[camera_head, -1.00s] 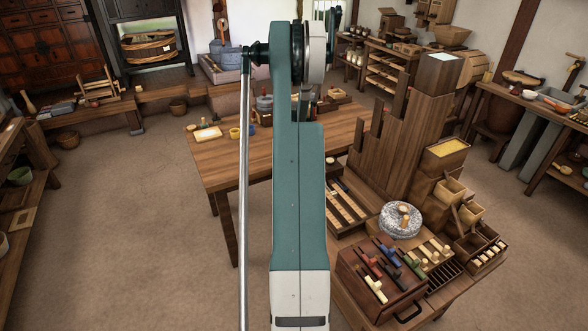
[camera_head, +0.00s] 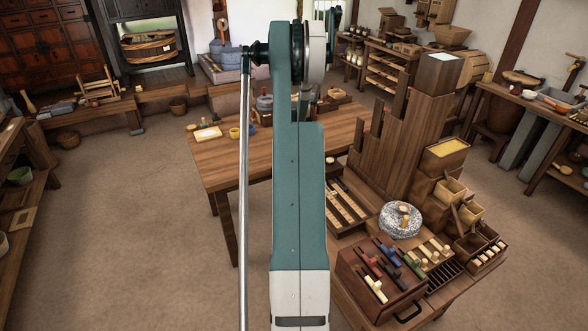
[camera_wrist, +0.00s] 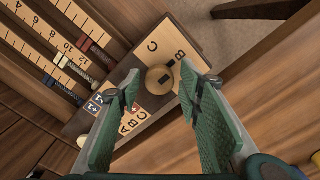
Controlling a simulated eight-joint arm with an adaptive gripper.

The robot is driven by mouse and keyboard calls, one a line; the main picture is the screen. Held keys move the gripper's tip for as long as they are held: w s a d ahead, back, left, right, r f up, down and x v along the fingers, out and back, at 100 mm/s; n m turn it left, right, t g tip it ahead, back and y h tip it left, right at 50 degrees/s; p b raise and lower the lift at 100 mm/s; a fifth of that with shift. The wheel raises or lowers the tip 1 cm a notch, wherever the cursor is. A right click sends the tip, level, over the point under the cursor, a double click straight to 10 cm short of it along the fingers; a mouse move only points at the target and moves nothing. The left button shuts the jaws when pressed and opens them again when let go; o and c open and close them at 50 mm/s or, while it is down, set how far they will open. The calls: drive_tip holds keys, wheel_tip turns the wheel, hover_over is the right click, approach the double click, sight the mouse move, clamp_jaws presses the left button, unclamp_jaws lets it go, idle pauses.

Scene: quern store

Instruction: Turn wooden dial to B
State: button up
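The wooden dial (camera_wrist: 159,79) is a round brown knob on a pale plate (camera_wrist: 193,51) in the wrist view. The letter C is above its left side and B above its right side. A small dark mark shows on the dial, and a stub at its upper right edge points between C and B, nearer B. My gripper (camera_wrist: 158,92) is open, with one green-padded finger on each side of the dial. I cannot tell whether either finger touches it. In the head view my arm hides the dial and the gripper.
Left of the dial in the wrist view are numbered scales (camera_wrist: 52,42) with sliders. In the head view, a stone quern (camera_head: 400,220) and a box of coloured sliders (camera_head: 350,277) crowd the right bench.

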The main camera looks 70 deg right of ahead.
drive_tip(key=shift+o, duration=0.2)
wheel_tip(320, 180, up, 12)
idle(0.9)
idle(0.7)
